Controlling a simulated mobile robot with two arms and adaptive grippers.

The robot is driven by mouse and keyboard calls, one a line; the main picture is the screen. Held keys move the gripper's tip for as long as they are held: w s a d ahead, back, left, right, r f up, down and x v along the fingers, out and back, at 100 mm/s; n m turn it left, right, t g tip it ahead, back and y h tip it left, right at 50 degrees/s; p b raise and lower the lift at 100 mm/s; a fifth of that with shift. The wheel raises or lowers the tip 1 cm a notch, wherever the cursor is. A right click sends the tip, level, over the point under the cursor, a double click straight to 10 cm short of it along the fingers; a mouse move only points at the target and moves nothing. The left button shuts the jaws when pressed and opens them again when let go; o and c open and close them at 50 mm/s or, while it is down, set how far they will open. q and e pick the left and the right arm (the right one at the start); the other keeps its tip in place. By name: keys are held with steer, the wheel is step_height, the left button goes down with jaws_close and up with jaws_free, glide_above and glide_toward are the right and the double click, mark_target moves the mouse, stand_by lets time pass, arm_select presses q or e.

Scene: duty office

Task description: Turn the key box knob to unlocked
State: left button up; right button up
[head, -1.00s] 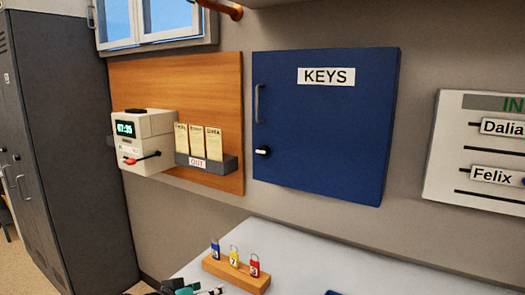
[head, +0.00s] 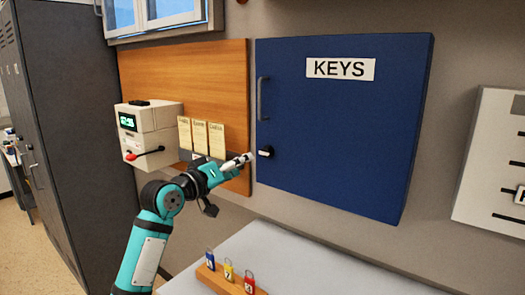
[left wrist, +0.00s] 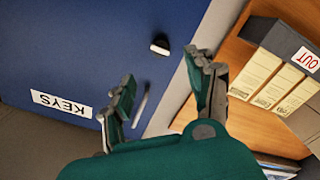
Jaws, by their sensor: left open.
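The blue key box (head: 345,125) with its KEYS label hangs on the wall, door closed. Its small black knob (head: 265,152) with a white mark sits low on the left side of the door, below the vertical handle (head: 262,98). My left gripper (head: 247,158) is just left of the knob and apart from it. In the left wrist view the picture is turned over; the knob (left wrist: 160,46) shows ahead, beyond the two spread fingers of the open, empty left gripper (left wrist: 165,92). The right gripper is not in view.
A wooden board (head: 190,75) left of the box carries a time clock (head: 150,130) and a rack of cards (head: 202,136) marked OUT. A dark locker (head: 75,150) stands left.

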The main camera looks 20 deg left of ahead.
mark_target(263, 154)
arm_select(q)
steer(key=p+x, duration=0.2)
steer(key=x, duration=0.7)
steer(key=shift+w+d+f, duration=0.1)
steer(key=shift+w, duration=0.2)
steer(key=shift+w+d, duration=0.15)
steer(key=shift+w, duration=0.25)
steer(key=c, duration=1.1)
steer(key=shift+c, duration=0.2)
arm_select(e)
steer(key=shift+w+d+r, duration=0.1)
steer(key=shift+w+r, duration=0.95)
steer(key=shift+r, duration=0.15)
